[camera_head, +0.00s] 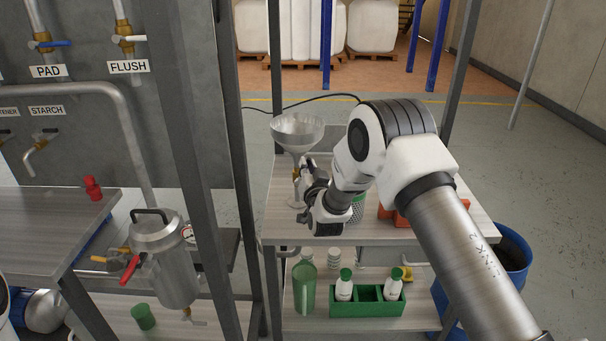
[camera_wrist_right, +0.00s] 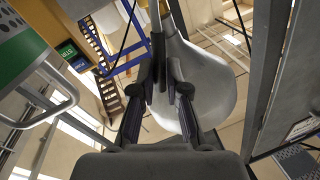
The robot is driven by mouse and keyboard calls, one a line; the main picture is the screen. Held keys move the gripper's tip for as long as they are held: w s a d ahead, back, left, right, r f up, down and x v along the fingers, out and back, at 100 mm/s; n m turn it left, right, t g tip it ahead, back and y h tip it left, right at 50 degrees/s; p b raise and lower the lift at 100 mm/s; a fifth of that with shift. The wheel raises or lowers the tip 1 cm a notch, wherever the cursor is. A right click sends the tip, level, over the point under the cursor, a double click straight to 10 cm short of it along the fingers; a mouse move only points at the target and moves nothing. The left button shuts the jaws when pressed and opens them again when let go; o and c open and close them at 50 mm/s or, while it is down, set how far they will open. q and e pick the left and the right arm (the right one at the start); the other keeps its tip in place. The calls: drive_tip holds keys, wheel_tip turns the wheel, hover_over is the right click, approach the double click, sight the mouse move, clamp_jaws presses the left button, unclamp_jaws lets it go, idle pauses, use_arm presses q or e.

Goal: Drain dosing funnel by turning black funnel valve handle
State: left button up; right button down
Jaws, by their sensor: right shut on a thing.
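The grey metal dosing funnel (camera_head: 298,128) stands upright on the wooden-topped rack, with a brass valve (camera_head: 296,174) on its stem. My right gripper (camera_head: 304,184) is at this valve, just below the cone. In the right wrist view, the fingers of my right gripper (camera_wrist_right: 160,85) are closed around a narrow dark piece below the pale funnel cone (camera_wrist_right: 205,80). It appears to be the black valve handle, mostly hidden by the fingers. The funnel's inside is only partly visible, and I cannot tell its level. My left gripper is not in view.
On the lower shelf are a green bottle (camera_head: 304,287) and a green crate (camera_head: 367,302) with white bottles. A metal pot (camera_head: 163,255) with a red lever stands left of the dark post (camera_head: 190,150). A blue drum (camera_head: 512,262) is at right.

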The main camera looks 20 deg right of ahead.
drive_tip(key=d+f+m+h+b, duration=0.1)
drive_tip(key=f+m+b, duration=0.1)
drive_tip(key=m+b, duration=0.2)
drive_tip(key=s+d+f+m+h+b, duration=0.1)
drive_tip(key=d+f+m+b, duration=0.1)
drive_tip(key=m+b, duration=0.3)
drive_tip(key=s+d+f+m+h+b, duration=0.1)
drive_tip(key=f+m+b, duration=0.2)
drive_tip(key=b, duration=0.7)
drive_tip(key=shift+d+f+m+t, duration=0.1)
drive_tip(key=shift+m+t, duration=0.1)
drive_tip(key=shift+m, duration=0.4)
drive_tip(key=shift+d+f+m+t, duration=0.1)
drive_tip(key=shift+m+t, duration=0.1)
drive_tip(key=shift+m, duration=0.4)
drive_tip(key=shift+f+m+h+b, duration=0.1)
drive_tip(key=shift+m+h+b, duration=0.3)
drive_tip(key=shift+m+b, duration=0.4)
drive_tip(key=c, duration=1.2)
unclamp_jaws()
drive_tip(key=shift+o, duration=0.2)
drive_tip(key=shift+s, duration=0.1)
drive_tip(key=v, duration=1.2)
